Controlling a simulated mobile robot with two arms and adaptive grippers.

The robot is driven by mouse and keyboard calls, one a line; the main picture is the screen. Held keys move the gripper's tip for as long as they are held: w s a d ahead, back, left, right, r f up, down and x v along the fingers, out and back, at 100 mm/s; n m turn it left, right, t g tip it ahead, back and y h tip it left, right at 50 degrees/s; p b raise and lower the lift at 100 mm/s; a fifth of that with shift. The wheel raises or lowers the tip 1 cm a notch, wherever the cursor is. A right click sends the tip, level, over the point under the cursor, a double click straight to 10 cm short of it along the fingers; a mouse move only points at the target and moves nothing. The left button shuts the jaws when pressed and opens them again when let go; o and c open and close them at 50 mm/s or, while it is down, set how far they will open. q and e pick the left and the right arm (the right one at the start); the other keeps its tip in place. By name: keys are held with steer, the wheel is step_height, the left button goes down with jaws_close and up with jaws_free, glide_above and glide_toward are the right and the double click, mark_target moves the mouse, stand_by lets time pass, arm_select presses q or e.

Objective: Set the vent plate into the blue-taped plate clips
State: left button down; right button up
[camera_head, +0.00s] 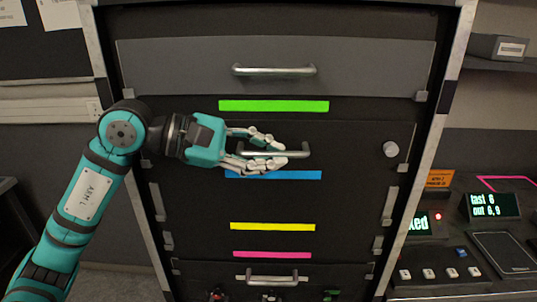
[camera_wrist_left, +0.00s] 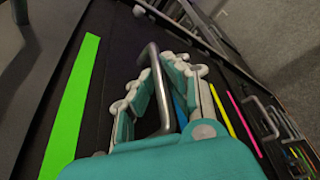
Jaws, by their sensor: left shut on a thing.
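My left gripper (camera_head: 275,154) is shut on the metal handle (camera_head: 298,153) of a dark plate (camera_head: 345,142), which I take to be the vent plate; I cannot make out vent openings. The handle also shows between the fingers in the left wrist view (camera_wrist_left: 160,85). The plate lies at the level just above the blue tape (camera_head: 300,175). A plate clip (camera_head: 403,165) shows at its lower right corner, and another (camera_head: 146,163) at lower left. I cannot tell whether the plate is seated in them. My right gripper is not in view.
A grey plate with a handle (camera_head: 273,70) sits above the green tape (camera_head: 274,106). Yellow tape (camera_head: 272,226) and pink tape (camera_head: 272,254) mark bare levels below. Another handle (camera_head: 272,281) is lower down. A white knob (camera_head: 390,149) sits right. A control desk (camera_head: 455,287) stands right.

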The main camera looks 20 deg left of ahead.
arm_select(q)
steer(key=c, duration=1.3)
jaws_free()
steer(key=shift+w+a, duration=0.15)
steer(key=shift+f, duration=0.1)
steer(key=v, duration=1.1)
steer(key=s+b, duration=0.1)
steer(key=s, duration=0.1)
steer(key=s+b, duration=0.1)
steer(key=s, duration=0.2)
steer(key=s+d+b, duration=0.1)
steer(key=s+b, duration=0.1)
steer(key=shift+s, duration=0.15)
